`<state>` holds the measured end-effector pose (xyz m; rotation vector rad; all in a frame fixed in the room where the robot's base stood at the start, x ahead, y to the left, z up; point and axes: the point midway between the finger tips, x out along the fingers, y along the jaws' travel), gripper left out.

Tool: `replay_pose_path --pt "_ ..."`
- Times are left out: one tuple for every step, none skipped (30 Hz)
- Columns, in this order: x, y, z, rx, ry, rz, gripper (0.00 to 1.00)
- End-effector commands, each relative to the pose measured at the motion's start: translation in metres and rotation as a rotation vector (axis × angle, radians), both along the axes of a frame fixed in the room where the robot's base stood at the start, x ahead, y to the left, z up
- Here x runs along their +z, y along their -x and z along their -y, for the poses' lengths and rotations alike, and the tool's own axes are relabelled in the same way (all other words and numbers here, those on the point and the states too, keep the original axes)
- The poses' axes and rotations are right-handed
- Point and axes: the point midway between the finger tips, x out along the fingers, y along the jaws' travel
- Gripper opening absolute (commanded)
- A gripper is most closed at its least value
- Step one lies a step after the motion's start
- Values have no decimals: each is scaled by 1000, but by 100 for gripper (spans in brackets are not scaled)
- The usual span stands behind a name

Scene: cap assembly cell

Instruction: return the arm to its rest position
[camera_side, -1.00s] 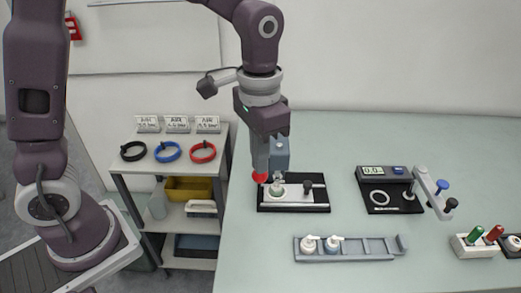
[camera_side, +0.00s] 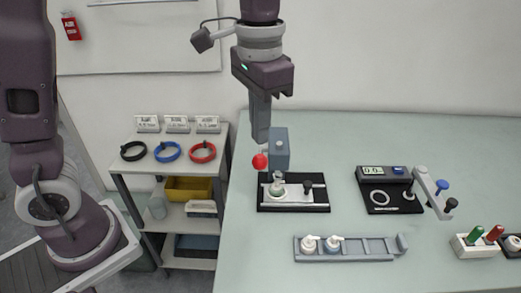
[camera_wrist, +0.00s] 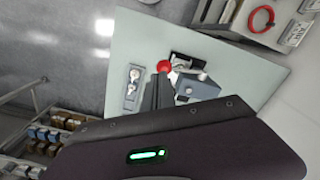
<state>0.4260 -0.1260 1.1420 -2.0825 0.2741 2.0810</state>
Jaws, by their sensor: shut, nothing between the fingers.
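My gripper (camera_side: 261,138) hangs pointing down above the back-left part of the table, its fingers together with nothing between them. Just below and to its right stands a grey-blue block-shaped press head (camera_side: 279,148) with a red ball knob (camera_side: 260,161). Under it is a black fixture plate (camera_side: 320,207) with a small white-and-green bottle (camera_side: 278,182) on it. In the wrist view my fingers (camera_wrist: 158,92) show beside the red knob (camera_wrist: 165,66) and the press head (camera_wrist: 198,88). Whether the fingertips touch anything is hard to tell there.
A grey tray (camera_side: 375,247) with two white-topped bottles lies in front. A black gauge station (camera_side: 390,190) stands right, and a block with green and red handles (camera_side: 478,245) is at the far right. A shelf cart (camera_side: 170,150) with three rings stands left.

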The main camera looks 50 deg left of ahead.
Motion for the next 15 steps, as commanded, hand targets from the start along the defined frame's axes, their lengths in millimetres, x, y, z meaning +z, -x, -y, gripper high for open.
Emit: replay_pose_path --pt "5 0 0 0 1 2 0" --pt "8 0 0 0 1 2 0" --pt "10 0 0 0 0 0 0" --pt "11 0 0 0 0 0 0" --pt "12 0 0 0 0 0 0" --pt "12 0 0 0 0 0 0" --pt "13 0 0 0 0 0 0" --pt "12 0 0 0 0 -1 0" --pt "12 0 0 0 0 -1 0" --pt "12 0 0 0 0 -1 0" --pt "12 0 0 0 0 -1 0" --pt "13 1 -1 1 1 2 0" --pt "15 4 -2 5 1 9 0" --pt "19 8 -6 12 3 22 0" --pt "25 17 -12 27 6 51 0"
